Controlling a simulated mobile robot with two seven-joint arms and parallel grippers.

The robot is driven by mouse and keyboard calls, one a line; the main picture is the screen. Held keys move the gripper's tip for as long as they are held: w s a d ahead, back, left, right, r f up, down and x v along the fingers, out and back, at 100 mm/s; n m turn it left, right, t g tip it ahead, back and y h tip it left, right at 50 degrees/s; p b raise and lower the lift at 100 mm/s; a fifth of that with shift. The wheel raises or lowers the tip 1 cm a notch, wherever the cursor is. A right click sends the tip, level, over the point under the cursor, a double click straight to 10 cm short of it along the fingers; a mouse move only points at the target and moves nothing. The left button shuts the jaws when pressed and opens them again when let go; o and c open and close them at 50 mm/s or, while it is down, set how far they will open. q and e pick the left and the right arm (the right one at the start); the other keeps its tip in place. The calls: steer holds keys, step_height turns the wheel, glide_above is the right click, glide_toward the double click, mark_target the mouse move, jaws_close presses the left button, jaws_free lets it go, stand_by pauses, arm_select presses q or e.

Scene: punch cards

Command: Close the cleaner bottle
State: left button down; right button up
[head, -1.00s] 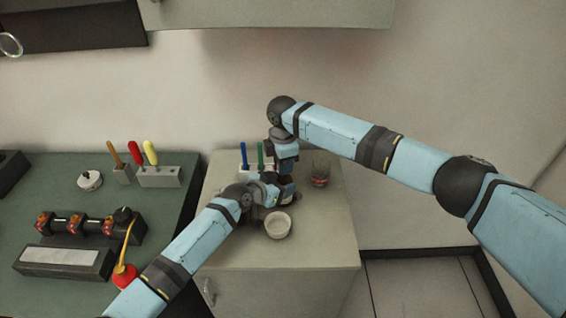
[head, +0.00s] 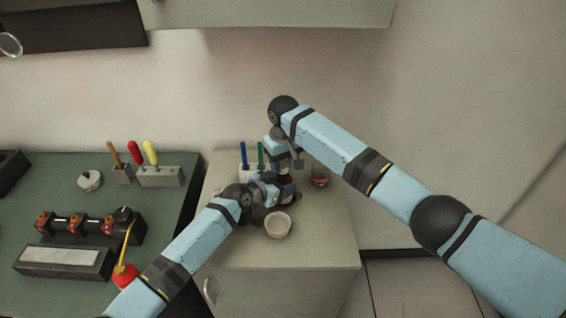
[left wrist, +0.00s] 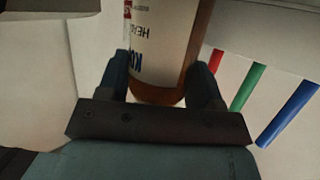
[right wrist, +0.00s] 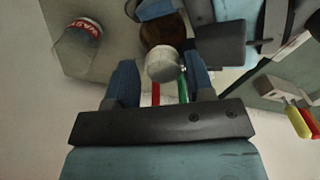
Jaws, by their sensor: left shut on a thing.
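The brown cleaner bottle (head: 286,197) stands on the small cabinet. Its white label shows in the left wrist view (left wrist: 155,45). My left gripper (left wrist: 160,85) is shut on the bottle's side. A pale round cap (right wrist: 164,64) is at the bottle's top in the right wrist view, in line with the brown bottle body (right wrist: 158,32). Whether it sits fully down I cannot tell. My right gripper (right wrist: 160,78) is above the bottle with its fingers apart on either side of the cap, seemingly with gaps. In the head view the arms hide the cap.
A glass jar with a red label (head: 320,176) stands right of the bottle, and a white bowl (head: 278,226) stands in front. Blue and green sticks (head: 261,155) are close behind. A green bench (head: 60,205) with tools is at the left.

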steer(key=shift+s+a, duration=0.2)
steer(key=shift+a, duration=0.15)
steer(key=shift+r, duration=0.1)
steer(key=shift+r, duration=0.35)
step_height(320, 180, up, 4)
steer(key=shift+f, duration=0.15)
steer(key=shift+d, duration=0.1)
steer(key=shift+w, duration=0.1)
steer(key=shift+c, duration=1.4)
steer(key=shift+a+r+n, duration=0.2)
steer(key=shift+r+n, duration=0.8)
steer(key=shift+r, duration=0.05)
steer(key=shift+d+r+n, duration=0.3)
steer(key=shift+r+n, duration=0.3)
steer(key=shift+r, duration=0.05)
